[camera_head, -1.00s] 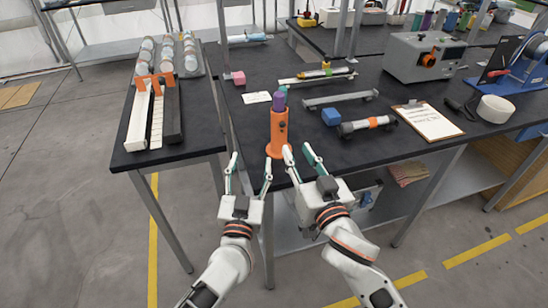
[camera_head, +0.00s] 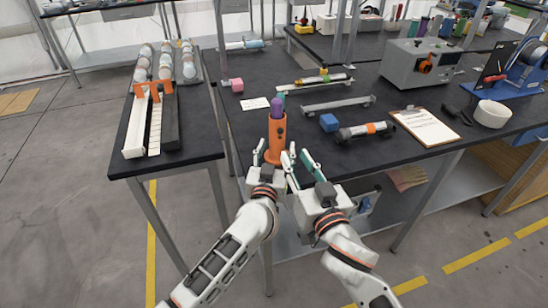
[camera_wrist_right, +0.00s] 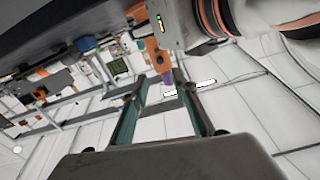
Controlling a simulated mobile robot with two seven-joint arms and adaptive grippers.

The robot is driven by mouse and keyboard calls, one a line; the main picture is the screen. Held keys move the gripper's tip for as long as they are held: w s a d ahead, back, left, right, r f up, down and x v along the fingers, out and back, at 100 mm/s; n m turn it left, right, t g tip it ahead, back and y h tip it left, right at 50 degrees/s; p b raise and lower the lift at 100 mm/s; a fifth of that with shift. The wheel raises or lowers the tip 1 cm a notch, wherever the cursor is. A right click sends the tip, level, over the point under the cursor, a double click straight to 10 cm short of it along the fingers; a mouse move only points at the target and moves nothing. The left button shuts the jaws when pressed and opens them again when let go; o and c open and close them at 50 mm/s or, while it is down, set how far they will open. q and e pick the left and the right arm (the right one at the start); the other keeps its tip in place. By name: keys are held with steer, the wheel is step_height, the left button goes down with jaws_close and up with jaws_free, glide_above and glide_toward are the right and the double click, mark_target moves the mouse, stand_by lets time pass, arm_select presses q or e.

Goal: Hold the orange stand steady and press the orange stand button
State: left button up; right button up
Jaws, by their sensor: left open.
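The orange stand (camera_head: 276,137) is upright near the front edge of the black table, with a purple object (camera_head: 277,107) in its top and a small dark button-like spot (camera_head: 281,130) on its side. My left gripper (camera_head: 274,153) is open, with its fingers on either side of the stand's lower part; contact cannot be told. My right gripper (camera_head: 296,158) is open and empty, just right of the stand near the table edge.
A blue block (camera_head: 329,122), a cylinder with an orange band (camera_head: 365,131) and a clipboard (camera_head: 425,127) lie to the right. A side table (camera_head: 190,143) stands at left.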

arm_select(q)
steer(key=shift+w+d, duration=0.15)
steer(key=shift+w, duration=0.55)
steer(key=c, duration=1.4)
arm_select(e)
jaws_close()
